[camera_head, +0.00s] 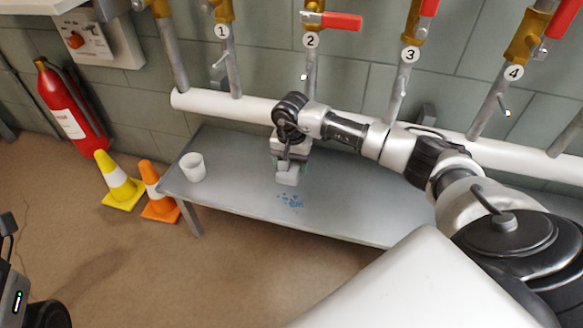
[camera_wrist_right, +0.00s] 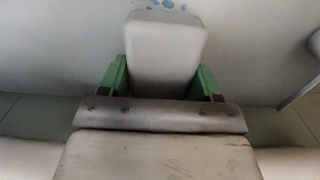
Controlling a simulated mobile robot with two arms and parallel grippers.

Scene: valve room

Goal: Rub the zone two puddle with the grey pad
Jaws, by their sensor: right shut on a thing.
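The puddle is a patch of small blue spots (camera_head: 290,201) on the grey bench top, below the pipe marked 2. Part of it shows at the top edge of the right wrist view (camera_wrist_right: 168,4). My right gripper (camera_head: 287,172) is shut on the light grey pad (camera_wrist_right: 165,52), its green fingers on either side. In the head view the pad (camera_head: 287,179) is just behind and slightly left of the blue spots. I cannot tell whether it touches the bench. My left gripper is not in view.
The grey bench (camera_head: 370,215) runs under a white pipe (camera_head: 230,106). A white cup (camera_head: 193,167) stands at its left end. Yellow (camera_head: 119,182) and orange (camera_head: 158,195) cones and a red extinguisher (camera_head: 72,108) stand left. Red-handled valves (camera_head: 330,21) are above. The bench right of the puddle is clear.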

